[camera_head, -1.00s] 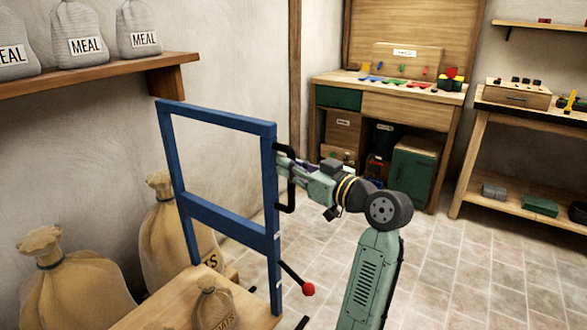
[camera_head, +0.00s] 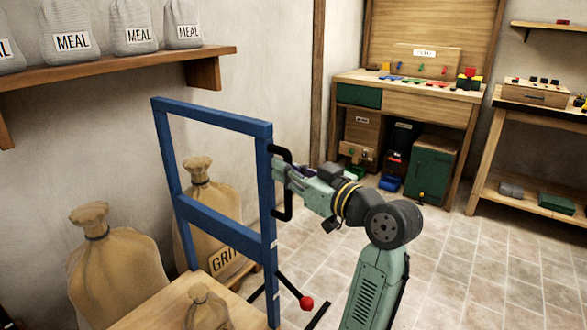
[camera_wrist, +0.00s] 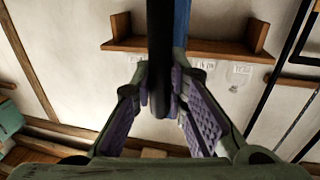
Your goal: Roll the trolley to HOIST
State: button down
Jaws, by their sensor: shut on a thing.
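The trolley has a blue upright frame (camera_head: 224,240) and a wooden deck (camera_head: 160,303). A black handle (camera_head: 288,187) stands on the frame's right post, and a black lever with a red knob (camera_head: 306,303) sticks out low on that post. My gripper (camera_head: 283,178) is shut on the black handle. In the wrist view the handle (camera_wrist: 160,60) runs between the purple finger pads of my gripper (camera_wrist: 162,100). A small sack (camera_head: 206,308) stands on the deck. No HOIST label shows in these frames.
Large sacks (camera_head: 115,265) stand along the left wall, one marked with a partly hidden label (camera_head: 225,262). A wall shelf (camera_head: 120,72) holds MEAL sacks. A workbench (camera_head: 410,95) stands at the back and another bench (camera_head: 530,105) at the right. The tiled floor (camera_head: 440,270) between is clear.

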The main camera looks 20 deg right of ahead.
jog(key=shift+s+a, duration=0.55)
jog(key=shift+a, duration=0.2)
jog(key=shift+f, duration=0.1)
jog(key=c, duration=1.6)
grip_release()
jog(key=shift+o, duration=0.2)
jog(key=shift+s, duration=0.1)
jog(key=v, duration=1.2)
